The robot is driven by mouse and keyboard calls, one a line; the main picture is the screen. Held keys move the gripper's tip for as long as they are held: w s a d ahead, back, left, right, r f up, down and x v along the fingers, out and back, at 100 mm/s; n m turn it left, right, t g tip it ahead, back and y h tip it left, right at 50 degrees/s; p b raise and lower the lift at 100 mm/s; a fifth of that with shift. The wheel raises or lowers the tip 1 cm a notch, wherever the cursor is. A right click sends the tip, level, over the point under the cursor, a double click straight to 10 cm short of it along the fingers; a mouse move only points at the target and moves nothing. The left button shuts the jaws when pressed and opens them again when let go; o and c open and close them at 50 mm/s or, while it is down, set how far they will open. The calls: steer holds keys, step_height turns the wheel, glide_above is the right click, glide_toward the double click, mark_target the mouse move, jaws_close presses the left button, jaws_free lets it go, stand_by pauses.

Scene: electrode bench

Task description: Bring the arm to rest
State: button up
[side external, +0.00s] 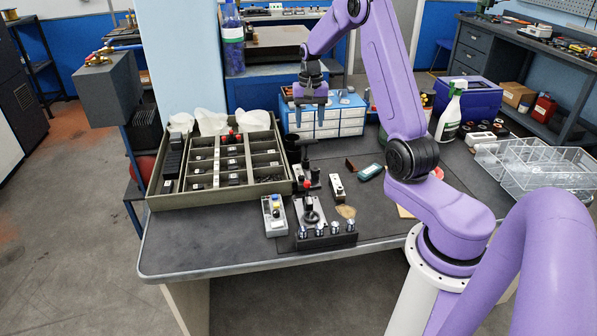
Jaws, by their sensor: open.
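My gripper (311,103) hangs at the end of my purple arm, pointing down. Its two fingers are apart with nothing visible between them. In the picture it overlaps the small blue-and-white drawer cabinet (338,128) at the back of the bench. It appears raised above the bench top (205,243), but I cannot tell its exact distance from the cabinet.
A compartment tray (270,188) with dark parts fills the bench's left side. Small fixtures (310,208) and a rack with several shiny knobs (325,236) stand at the middle front. A spray bottle (450,112) and clear bins (540,165) are on the right. The front left is clear.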

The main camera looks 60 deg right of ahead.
steer(key=s+a+r+n, duration=0.2)
steer(key=a+n, duration=0.2)
steer(key=a, duration=0.4)
steer(key=s+a+r+n, duration=0.2)
steer(key=s+a+n, duration=0.1)
steer(key=a, duration=0.6)
steer(key=s+a+r+n, duration=0.2)
steer(key=a+n, duration=0.2)
steer(key=a, duration=0.4)
steer(key=s+a+n, duration=0.2)
steer(key=s+n, duration=0.3)
steer(key=s, duration=0.7)
steer(key=s+a+n, duration=0.3)
steer(key=s+n, duration=0.3)
steer(key=s, duration=0.6)
steer(key=shift+a+r+n, duration=0.15)
steer(key=shift+a+n, duration=0.15)
